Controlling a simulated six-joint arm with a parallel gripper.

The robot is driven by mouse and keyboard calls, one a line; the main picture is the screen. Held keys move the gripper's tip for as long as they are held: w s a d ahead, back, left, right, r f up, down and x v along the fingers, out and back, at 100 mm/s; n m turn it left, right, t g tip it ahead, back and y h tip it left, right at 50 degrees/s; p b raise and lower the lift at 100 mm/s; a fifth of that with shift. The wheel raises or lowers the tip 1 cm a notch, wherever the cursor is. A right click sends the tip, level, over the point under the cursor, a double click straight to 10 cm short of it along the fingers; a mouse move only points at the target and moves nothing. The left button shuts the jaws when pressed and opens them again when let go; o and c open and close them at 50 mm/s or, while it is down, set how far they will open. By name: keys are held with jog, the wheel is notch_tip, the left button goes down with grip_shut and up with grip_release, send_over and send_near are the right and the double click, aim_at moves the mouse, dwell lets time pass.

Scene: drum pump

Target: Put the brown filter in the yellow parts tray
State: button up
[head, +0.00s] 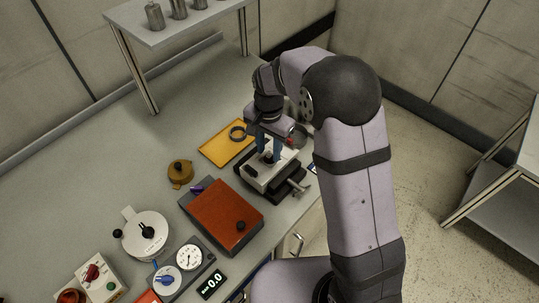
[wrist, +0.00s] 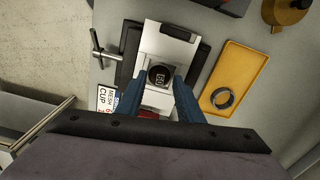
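The yellow parts tray (head: 226,142) lies flat on the bench, left of the vise-like fixture; it also shows in the wrist view (wrist: 237,75). A dark grey ring (wrist: 222,98) lies in it. A brown round piece with a knob on top (head: 180,173), the only clearly brown item, stands on the bench in front of the tray and is partly cut off in the wrist view (wrist: 289,10). My gripper (wrist: 160,80) is over the fixture, blue fingers pointing down and apart. A dark round part (wrist: 159,75) in the fixture shows between the fingertips; contact cannot be told.
The white-and-black fixture (head: 258,180) has a handle at its right. A red-topped box (head: 226,215) stands in front. A white round device (head: 145,235) and a gauge unit (head: 188,258) are at the lower left. A raised shelf (head: 165,28) holds metal cylinders. Bench left of the tray is clear.

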aim_at(268, 156)
jog(key=shift+f, duration=0.85)
grip_shut()
notch_tip(268, 156, up, 10)
jog(key=b, duration=0.2)
jog(key=shift+b, duration=0.35)
